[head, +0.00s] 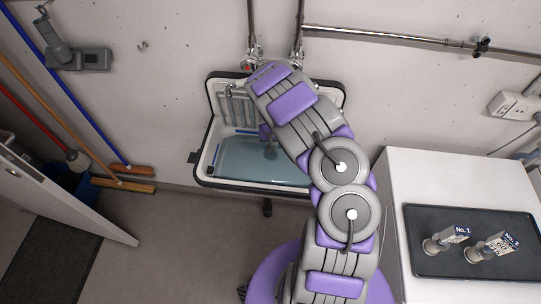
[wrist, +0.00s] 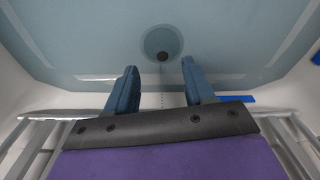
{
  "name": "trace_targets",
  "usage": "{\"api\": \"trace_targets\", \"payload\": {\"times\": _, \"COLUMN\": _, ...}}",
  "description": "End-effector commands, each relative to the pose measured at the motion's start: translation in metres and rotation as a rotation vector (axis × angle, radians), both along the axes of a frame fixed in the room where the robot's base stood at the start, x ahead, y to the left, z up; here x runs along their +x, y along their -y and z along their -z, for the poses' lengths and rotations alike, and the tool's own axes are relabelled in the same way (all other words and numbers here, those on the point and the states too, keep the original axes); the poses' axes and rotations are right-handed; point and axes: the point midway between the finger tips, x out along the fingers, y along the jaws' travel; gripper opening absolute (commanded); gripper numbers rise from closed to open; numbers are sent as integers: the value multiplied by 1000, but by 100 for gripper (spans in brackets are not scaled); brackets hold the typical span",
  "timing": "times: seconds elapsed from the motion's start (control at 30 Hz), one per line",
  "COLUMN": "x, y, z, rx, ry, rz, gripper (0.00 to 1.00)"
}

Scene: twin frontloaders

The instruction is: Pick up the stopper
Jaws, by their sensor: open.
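The stopper (wrist: 163,57) is a small dark round piece in the wrist view, inside a round drain recess in the floor of the sink (wrist: 90,45). In the head view my gripper (head: 269,148) reaches down into the sink (head: 207,158), which holds bluish water; I cannot make out the stopper there.
Pipes and a tap (head: 252,62) rise behind the sink. At right, a white cabinet (head: 390,185) bears a dark tray (head: 425,215) with two labelled metal pieces. Brooms (head: 125,185) lean at left near an open door (head: 70,205).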

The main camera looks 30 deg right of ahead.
Motion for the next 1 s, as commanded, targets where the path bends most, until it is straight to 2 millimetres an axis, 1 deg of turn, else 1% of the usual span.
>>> {"api": "trace_targets", "payload": {"times": 0.03, "x": 0, "y": 0, "z": 10, "rx": 1, "ry": -3, "rz": 0, "gripper": 53}}
{"api": "trace_targets", "payload": {"times": 0.1, "x": 1, "y": -3, "z": 23, "rx": 1, "ry": -4, "rz": -2, "gripper": 53}}
{"api": "trace_targets", "payload": {"times": 0.2, "x": 4, "y": -4, "z": 37, "rx": 0, "ry": -2, "rz": -2, "gripper": 53}}
{"api": "trace_targets", "payload": {"times": 0.3, "x": 5, "y": -4, "z": 42, "rx": -4, "ry": 0, "rz": -4, "gripper": 53}}
{"api": "trace_targets", "payload": {"times": 0.5, "x": 5, "y": -3, "z": 41, "rx": -3, "ry": 0, "rz": -3, "gripper": 53}}
{"api": "trace_targets", "payload": {"times": 0.77, "x": 5, "y": 0, "z": 42, "rx": 0, "ry": 0, "rz": -1, "gripper": 28}}
{"api": "trace_targets", "payload": {"times": 1.0, "x": 5, "y": -3, "z": 42, "rx": -3, "ry": -1, "rz": -2, "gripper": 5}}
